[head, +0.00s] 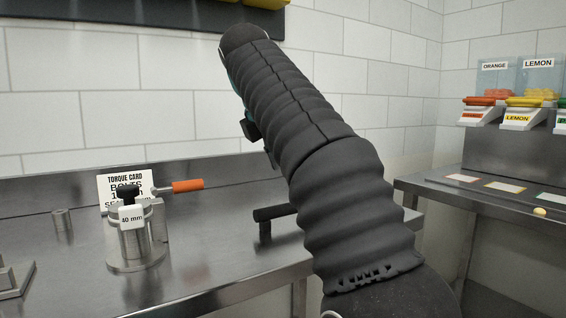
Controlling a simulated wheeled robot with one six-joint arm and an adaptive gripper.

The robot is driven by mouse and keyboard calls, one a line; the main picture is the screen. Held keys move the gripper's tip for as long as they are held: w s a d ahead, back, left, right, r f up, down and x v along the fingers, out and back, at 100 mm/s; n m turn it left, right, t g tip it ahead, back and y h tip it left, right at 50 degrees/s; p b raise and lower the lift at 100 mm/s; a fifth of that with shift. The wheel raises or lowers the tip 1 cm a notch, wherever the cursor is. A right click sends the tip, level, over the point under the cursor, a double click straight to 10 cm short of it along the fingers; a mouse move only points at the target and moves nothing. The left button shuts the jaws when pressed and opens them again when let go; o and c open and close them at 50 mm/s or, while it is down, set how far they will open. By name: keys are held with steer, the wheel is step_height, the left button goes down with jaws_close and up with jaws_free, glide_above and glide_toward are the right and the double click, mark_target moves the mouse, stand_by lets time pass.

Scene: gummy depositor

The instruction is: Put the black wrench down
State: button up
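A black tool (272,213), which looks like the black wrench, shows left of my arm, over the right part of the steel bench. A short dark piece points down from its left end. Its right end is hidden behind my arm, and I cannot tell whether it rests on the bench or is held. My arm, in a ribbed black sleeve, crosses the middle of the view. My gripper is hidden behind it or out of the view, so its fingers and any hold do not show.
On the steel bench (200,268) stand a metal fixture (135,249) marked 40 mm, an orange-handled wrench (187,186), a torque card (122,180) and a small metal cylinder (62,220). A second steel table (435,190) with coloured cards stands right, under the ORANGE and LEMON dispensers (520,116).

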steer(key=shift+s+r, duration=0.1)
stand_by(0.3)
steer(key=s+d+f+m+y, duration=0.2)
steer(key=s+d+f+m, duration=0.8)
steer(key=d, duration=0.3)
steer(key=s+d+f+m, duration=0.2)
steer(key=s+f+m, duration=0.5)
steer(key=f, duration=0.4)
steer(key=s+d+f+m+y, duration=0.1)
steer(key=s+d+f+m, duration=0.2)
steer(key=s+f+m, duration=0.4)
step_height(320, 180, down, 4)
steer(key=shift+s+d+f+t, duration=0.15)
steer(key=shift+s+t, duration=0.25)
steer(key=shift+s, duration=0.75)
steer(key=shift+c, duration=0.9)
